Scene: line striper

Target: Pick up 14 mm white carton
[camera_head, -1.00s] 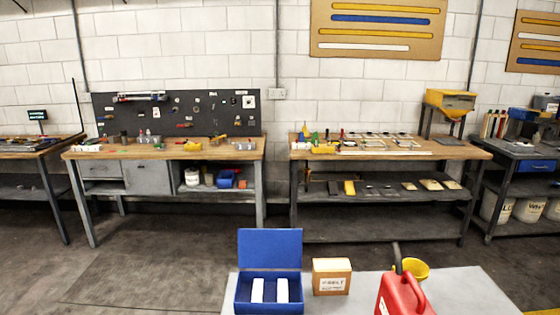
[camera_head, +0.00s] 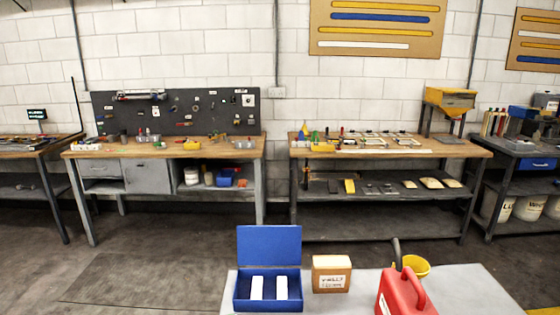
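No carton marked 14 mm can be read in this view. An open blue box (camera_head: 269,246) stands on the near grey table, its lid upright. Two white blocks (camera_head: 256,288) lie side by side in it; I cannot tell if either is the carton. A small brown carton (camera_head: 332,264) with a white label stands just right of the blue box, and its print is too blurred to read. Neither of my grippers is in view.
On the grey table (camera_head: 455,290) a red can (camera_head: 398,295) and a yellow container (camera_head: 415,266) stand right of the brown carton. Behind, across open floor (camera_head: 160,270), two wooden-topped workbenches (camera_head: 200,150) (camera_head: 455,148) hold small parts and tools.

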